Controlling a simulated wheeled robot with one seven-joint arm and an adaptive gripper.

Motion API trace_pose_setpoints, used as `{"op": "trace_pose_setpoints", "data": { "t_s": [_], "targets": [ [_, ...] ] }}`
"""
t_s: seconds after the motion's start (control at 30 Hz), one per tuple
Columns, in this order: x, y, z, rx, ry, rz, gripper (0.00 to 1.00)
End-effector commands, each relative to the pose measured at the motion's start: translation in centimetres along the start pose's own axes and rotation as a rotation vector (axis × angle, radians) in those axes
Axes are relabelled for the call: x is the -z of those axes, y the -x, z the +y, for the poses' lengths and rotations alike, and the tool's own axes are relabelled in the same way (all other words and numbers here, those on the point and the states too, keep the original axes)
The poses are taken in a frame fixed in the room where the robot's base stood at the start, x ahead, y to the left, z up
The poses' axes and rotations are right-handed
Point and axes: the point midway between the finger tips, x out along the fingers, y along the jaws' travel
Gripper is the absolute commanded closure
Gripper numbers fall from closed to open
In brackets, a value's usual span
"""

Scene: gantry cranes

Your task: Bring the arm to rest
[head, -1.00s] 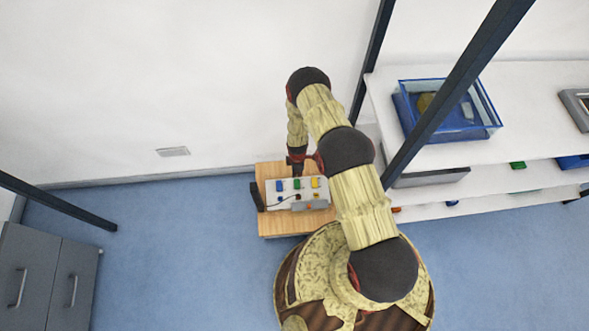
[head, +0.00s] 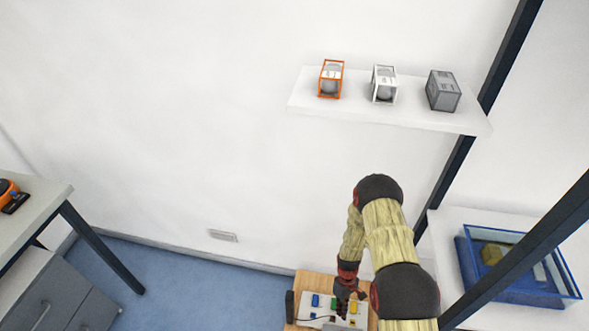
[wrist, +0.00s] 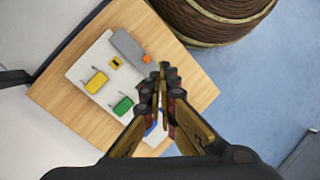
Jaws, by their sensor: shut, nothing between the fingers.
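My arm is bent, with its end pointing down over a small wooden table in the head view. My gripper (head: 345,295) is above a white board (head: 312,300) on that table. In the wrist view my gripper (wrist: 163,75) has its fingertips together and nothing between them. Below it the white board (wrist: 82,68) carries a yellow piece (wrist: 96,82), a green piece (wrist: 123,106) and a grey block (wrist: 128,46) with an orange part. A blue piece (wrist: 155,130) is partly hidden by the fingers.
The wooden table (wrist: 55,96) stands by the wall. A white wall shelf (head: 310,97) holds three small boxed items. A blue bin (head: 478,282) sits on a lower shelf at right, behind a dark post (head: 535,245). Open blue floor (head: 180,270) lies left.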

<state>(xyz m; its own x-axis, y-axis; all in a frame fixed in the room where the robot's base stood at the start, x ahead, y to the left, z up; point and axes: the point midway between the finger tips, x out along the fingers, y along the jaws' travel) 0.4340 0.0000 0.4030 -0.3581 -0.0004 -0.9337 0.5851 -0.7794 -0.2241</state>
Motion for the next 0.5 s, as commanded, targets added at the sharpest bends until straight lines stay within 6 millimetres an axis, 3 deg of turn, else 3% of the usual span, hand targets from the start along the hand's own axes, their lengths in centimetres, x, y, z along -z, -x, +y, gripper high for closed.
{"op": "trace_pose_setpoints", "data": {
  "t_s": [0.03, 0.5],
  "targets": [
    [-0.2, 2.3, -0.2, 0.0, -0.037, 0.001, 1.0],
    [-5.3, 21.5, -4.2, -0.009, -0.36, 0.016, 1.0]
  ]
}}
